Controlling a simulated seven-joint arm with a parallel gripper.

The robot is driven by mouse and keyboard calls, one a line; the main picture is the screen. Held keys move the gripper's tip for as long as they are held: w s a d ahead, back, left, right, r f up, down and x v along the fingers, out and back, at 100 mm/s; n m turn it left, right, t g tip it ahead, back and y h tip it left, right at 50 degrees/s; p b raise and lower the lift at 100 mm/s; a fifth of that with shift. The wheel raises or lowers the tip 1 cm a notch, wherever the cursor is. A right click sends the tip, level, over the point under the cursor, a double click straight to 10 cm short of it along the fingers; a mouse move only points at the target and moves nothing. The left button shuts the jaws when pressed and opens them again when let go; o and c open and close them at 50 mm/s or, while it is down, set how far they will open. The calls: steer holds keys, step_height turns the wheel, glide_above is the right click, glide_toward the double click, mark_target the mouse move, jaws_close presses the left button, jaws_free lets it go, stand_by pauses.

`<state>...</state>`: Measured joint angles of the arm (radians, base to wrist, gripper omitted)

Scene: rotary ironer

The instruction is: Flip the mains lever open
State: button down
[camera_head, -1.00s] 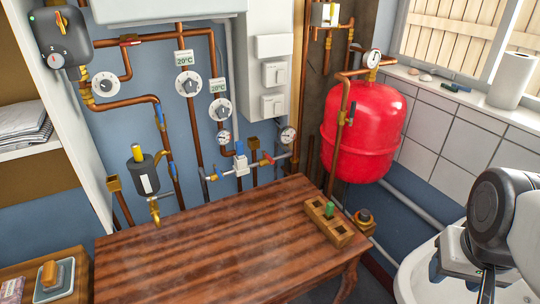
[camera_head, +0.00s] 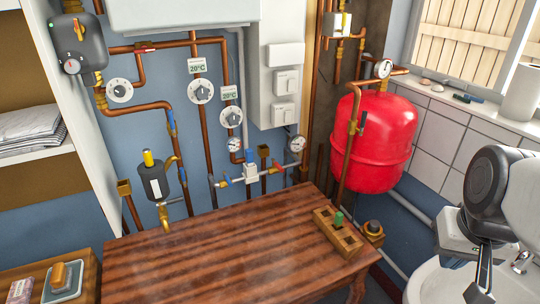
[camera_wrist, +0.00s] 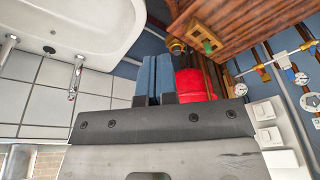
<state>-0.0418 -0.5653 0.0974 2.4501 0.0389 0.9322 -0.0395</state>
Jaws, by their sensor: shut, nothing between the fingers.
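Several lever valves sit on the copper pipes, and none has a label I can read as mains. A red lever (camera_head: 146,47) lies along the upper left pipe. A small red lever (camera_head: 270,160) is on the low manifold. A dark lever (camera_head: 362,122) stands on the pipe before the red tank. My gripper (camera_head: 484,284) hangs at the lower right near the basin, far from the valves. Its fingers (camera_wrist: 155,78) are together and empty in the wrist view.
A wooden table (camera_head: 230,255) fills the front, holding a wooden block (camera_head: 350,243) with a green peg. The red tank (camera_head: 385,135) stands between the pipes and my arm. A white basin (camera_head: 420,290) is under my gripper. Shelves (camera_head: 85,120) border the left.

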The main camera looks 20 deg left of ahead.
steer(key=w+a+r+n+g+y, duration=0.1)
steer(key=w+a+n+y, duration=0.3)
steer(key=w+a, duration=1.9)
steer(key=w+a+f+n, duration=0.1)
steer(key=w+a+f, duration=0.2)
steer(key=a, duration=0.6)
steer(key=w+a+f+n+g, duration=0.1)
steer(key=w+a+f+n, duration=0.1)
steer(key=w+a, duration=0.3)
steer(key=w+a+f+n+y, duration=0.1)
steer(key=w+a+f, duration=0.3)
steer(key=a, duration=0.8)
steer(key=shift+a+f+n+g, duration=0.3)
steer(key=shift+a+f+n, duration=0.05)
steer(key=shift+n, duration=0.05)
